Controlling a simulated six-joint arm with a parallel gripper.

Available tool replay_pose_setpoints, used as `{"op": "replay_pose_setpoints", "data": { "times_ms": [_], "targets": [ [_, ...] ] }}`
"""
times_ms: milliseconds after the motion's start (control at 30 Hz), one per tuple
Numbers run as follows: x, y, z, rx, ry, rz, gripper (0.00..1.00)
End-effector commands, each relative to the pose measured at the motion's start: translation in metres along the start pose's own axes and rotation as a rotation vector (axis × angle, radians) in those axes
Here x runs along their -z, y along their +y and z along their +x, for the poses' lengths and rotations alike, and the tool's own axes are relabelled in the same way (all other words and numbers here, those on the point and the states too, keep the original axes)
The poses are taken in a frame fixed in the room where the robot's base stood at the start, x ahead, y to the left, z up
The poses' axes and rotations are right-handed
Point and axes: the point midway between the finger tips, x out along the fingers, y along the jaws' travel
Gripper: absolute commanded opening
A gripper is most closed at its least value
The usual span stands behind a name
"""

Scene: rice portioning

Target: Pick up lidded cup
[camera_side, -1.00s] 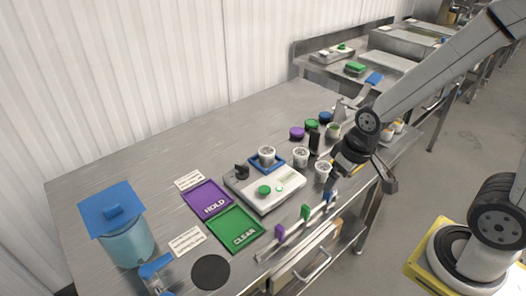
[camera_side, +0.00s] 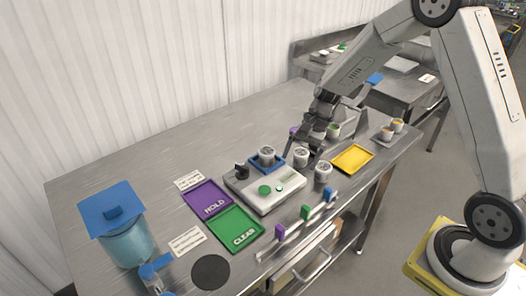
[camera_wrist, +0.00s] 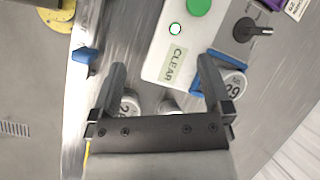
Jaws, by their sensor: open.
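Several small white cups with grey printed tops stand on the steel table; I cannot tell which is the task's lidded cup. One cup (camera_side: 267,153) sits on the blue pad of the scale and shows in the wrist view (camera_wrist: 233,82). Another cup (camera_side: 301,155) stands right of the scale, and a third cup (camera_side: 323,173) is nearer the front edge. My gripper (camera_side: 306,144) is open and points down, just behind the middle cup. In the wrist view my gripper (camera_wrist: 161,68) has nothing between its fingertips; two cups show low between the fingers, partly hidden by the palm.
The scale (camera_side: 264,190) has a green button. Left of it lie the purple HOLD mat (camera_side: 206,197) and green CLEAR mat (camera_side: 235,230). A yellow tray (camera_side: 353,158) lies to the right. A cup with green contents (camera_side: 333,130) stands close behind my gripper. The table's back left is clear.

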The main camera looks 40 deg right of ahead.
Motion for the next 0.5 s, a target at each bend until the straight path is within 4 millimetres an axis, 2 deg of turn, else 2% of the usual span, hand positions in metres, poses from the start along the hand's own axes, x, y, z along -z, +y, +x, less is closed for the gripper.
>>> {"op": "replay_pose_setpoints", "data": {
  "times_ms": [300,500],
  "targets": [
    [0.054,-0.036,0.004,0.179,-0.260,0.335,1.00],
    [0.088,-0.051,0.001,0.295,-0.431,0.494,1.00]
  ]
}}
